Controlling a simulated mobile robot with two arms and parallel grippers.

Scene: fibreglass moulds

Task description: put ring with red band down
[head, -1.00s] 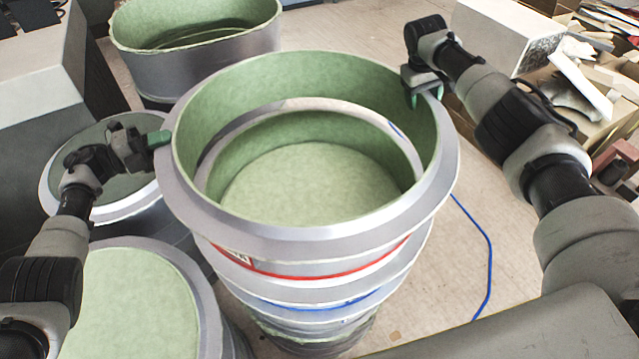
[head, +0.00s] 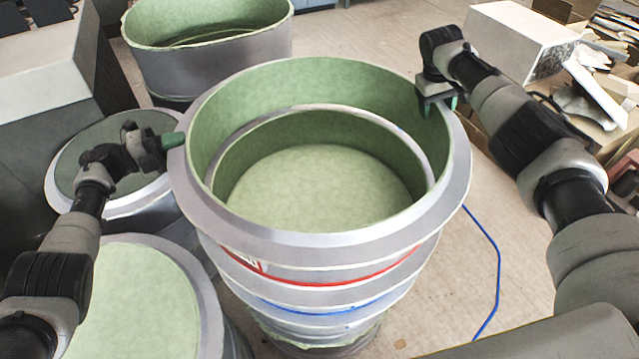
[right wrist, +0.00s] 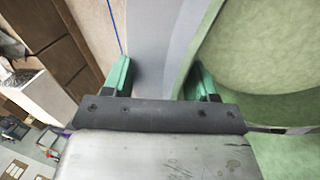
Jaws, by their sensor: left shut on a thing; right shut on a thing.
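The ring with the red band (head: 330,240) is a wide grey ring with a pale green inside, at the top of a stack in the middle of the head view. Its red band (head: 330,283) shows below the front rim. My left gripper (head: 172,142) is shut on its left rim. My right gripper (head: 437,100) is shut on its far right rim. In the right wrist view the rim (right wrist: 160,50) passes between the green fingers (right wrist: 158,82). A narrower rim (head: 320,110) shows inside the ring. Whether the ring rests fully on the stack is hidden.
A blue-banded ring (head: 330,308) is lower in the stack. Other green-lined moulds stand at the back left (head: 210,60), left (head: 75,160) and front left (head: 130,310). A blue cable (head: 497,260) lies on open floor at right. A cluttered table (head: 590,130) stands beyond.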

